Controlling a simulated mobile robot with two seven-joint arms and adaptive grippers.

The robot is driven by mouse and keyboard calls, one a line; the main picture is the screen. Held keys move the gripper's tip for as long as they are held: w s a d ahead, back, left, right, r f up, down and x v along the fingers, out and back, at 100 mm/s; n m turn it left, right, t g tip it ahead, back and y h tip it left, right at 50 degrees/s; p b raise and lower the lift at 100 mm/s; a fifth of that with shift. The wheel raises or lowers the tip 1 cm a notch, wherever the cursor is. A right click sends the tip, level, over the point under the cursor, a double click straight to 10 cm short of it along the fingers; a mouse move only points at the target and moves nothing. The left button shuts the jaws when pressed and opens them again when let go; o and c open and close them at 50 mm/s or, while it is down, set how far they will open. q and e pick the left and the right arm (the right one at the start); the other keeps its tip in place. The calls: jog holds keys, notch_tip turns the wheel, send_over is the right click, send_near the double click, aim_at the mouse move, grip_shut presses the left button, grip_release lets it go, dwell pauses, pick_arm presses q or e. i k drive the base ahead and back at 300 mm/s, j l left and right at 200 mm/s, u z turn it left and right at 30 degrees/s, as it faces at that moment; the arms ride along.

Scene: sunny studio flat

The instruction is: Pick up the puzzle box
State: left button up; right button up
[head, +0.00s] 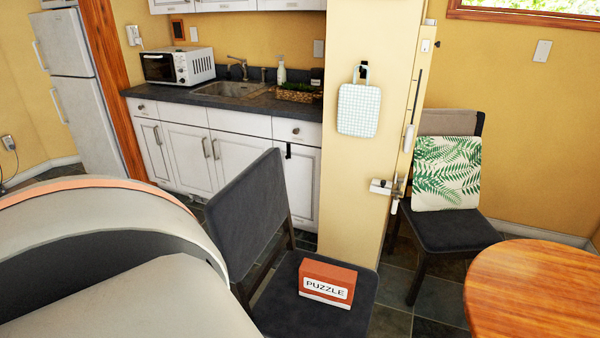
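The puzzle box (334,274), orange-red with a white "PUZZLE" label on its front, lies on the dark seat of a chair (279,317) at the bottom centre of the head view. The chair's tall backrest rises to the left of the box. Nothing covers the box, and no gripper touches it. Neither of my grippers is in view.
A round wooden table (540,290) stands at the lower right. Behind it is another chair (447,232) with a leaf-print cushion (446,173). A yellow wall end (350,190) stands just behind the box's chair. Kitchen cabinets (186,152) line the back left.

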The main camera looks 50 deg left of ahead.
aim_at(335, 285)
jog(key=u, duration=1.35)
